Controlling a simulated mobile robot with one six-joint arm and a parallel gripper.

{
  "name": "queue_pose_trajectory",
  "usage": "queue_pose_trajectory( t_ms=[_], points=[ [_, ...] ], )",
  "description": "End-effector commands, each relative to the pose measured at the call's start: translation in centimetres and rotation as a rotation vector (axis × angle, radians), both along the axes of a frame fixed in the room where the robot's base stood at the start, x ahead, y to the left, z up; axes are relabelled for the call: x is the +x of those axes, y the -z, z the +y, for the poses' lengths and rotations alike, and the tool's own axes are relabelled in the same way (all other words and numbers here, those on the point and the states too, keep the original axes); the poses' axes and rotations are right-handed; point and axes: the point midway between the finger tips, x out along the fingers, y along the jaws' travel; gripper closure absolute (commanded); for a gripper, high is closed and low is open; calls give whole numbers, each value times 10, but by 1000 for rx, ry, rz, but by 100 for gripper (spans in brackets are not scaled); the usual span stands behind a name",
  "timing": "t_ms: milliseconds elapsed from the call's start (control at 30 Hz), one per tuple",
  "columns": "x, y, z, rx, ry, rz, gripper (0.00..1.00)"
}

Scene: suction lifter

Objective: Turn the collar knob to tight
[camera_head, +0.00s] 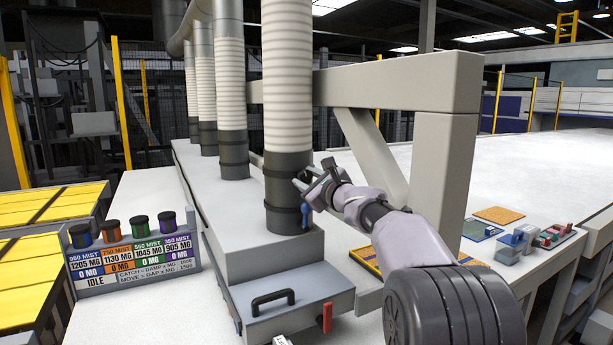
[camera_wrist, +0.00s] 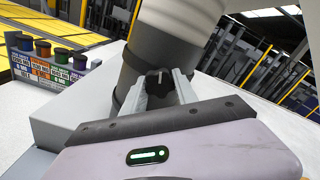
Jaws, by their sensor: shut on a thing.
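The collar knob (camera_wrist: 158,83) is a small black knob on the dark collar (camera_wrist: 168,52) at the foot of the nearest ribbed hose. In the wrist view my gripper (camera_wrist: 160,87) has one finger on each side of the knob and is shut on it. In the head view my gripper (camera_head: 307,183) reaches the right side of the dark collar (camera_head: 288,175), and the knob is hidden by the fingers. I cannot read any tight or loose mark near the knob.
A blue lever (camera_head: 305,214) sits just below my gripper. A grey box with a black handle (camera_head: 272,301) and a red tab (camera_head: 327,318) is in front. A display panel (camera_head: 135,262) with coloured knobs stands left. A beige beam (camera_head: 400,82) passes behind my arm.

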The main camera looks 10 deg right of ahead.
Motion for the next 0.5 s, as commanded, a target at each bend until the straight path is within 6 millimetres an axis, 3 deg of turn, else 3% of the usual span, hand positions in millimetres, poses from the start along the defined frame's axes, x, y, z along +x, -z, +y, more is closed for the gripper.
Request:
queue_pose_trajectory(
  t_ms=[500],
  points=[
    [0, 1, 1, 264, 0, 88, 100]
  ],
)
